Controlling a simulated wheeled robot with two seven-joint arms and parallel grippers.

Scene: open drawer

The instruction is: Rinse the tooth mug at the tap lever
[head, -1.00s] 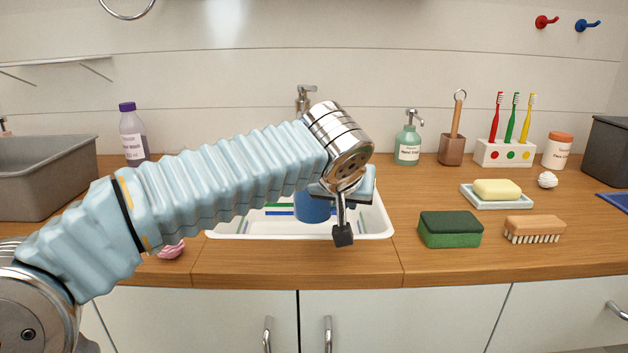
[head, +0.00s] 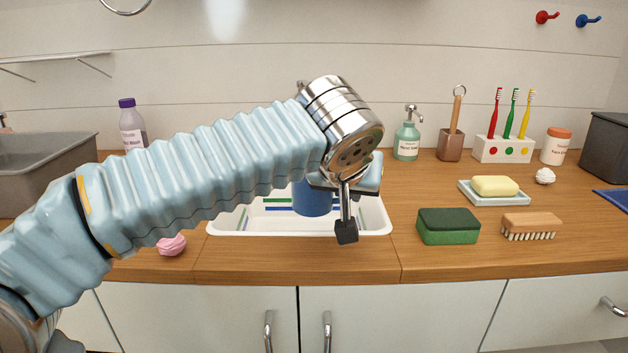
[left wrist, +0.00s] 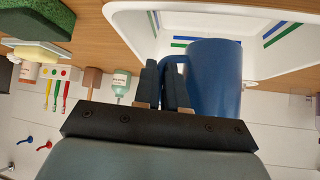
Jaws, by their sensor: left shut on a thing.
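The blue tooth mug (head: 312,198) is over the white sink basin (head: 378,222), partly hidden by my wrist in the head view. In the left wrist view the mug (left wrist: 215,75) shows its handle side. My left gripper (head: 345,228) points down at the mug's right. Its dark fingers (left wrist: 162,75) are shut on the mug's handle. The tap (head: 301,86) is behind my wrist; only a small piece shows, and its lever is hidden. My right gripper is not in view.
A green sponge (head: 448,226), a brush (head: 531,225) and a soap dish (head: 494,197) lie right of the basin. A soap dispenser (head: 406,137) stands behind. A pink item (head: 171,245) lies at the left front, and a grey bin (head: 45,168) stands far left.

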